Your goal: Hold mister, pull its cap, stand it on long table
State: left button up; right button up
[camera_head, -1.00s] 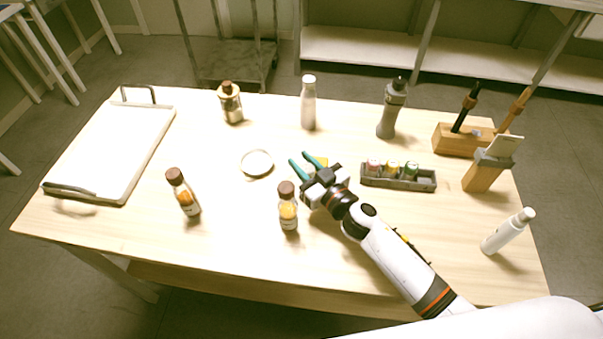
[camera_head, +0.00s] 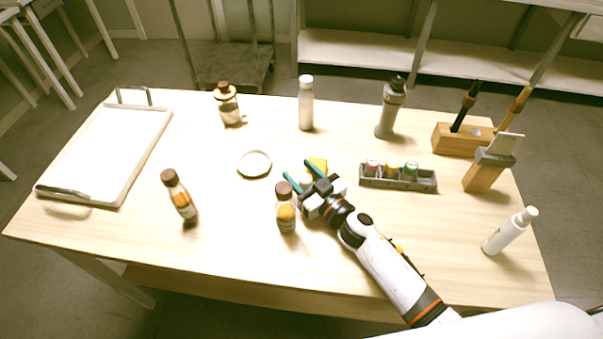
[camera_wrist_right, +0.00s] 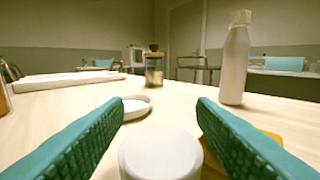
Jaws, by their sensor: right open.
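My right gripper (camera_head: 298,170) is low over the middle of the table, its two teal fingers spread and pointing to the back left. In the right wrist view a white round-topped piece (camera_wrist_right: 160,155) sits between the open fingers, with no visible grip on it; I cannot tell if it is a cap. A white slim bottle (camera_head: 510,232) stands at the right front of the long table (camera_head: 230,255). Another white bottle (camera_head: 306,106) stands upright at the back and shows in the right wrist view (camera_wrist_right: 234,65). I cannot tell which is the mister. My left gripper is out of view.
A brown-capped amber bottle (camera_head: 286,210) is close beside the right gripper. A yellow piece (camera_head: 317,166) lies just behind it. A round white dish (camera_head: 254,164), a grey rack of small bottles (camera_head: 372,181) and a grey bottle (camera_head: 390,108) are around.

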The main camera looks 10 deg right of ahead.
jog(key=shift+r, duration=0.1)
jog(key=shift+s+r, duration=0.1)
jog(key=v, duration=1.1)
jog(key=shift+b, duration=0.4)
jog(key=shift+s+d, duration=0.3)
jog(key=shift+s, duration=0.05)
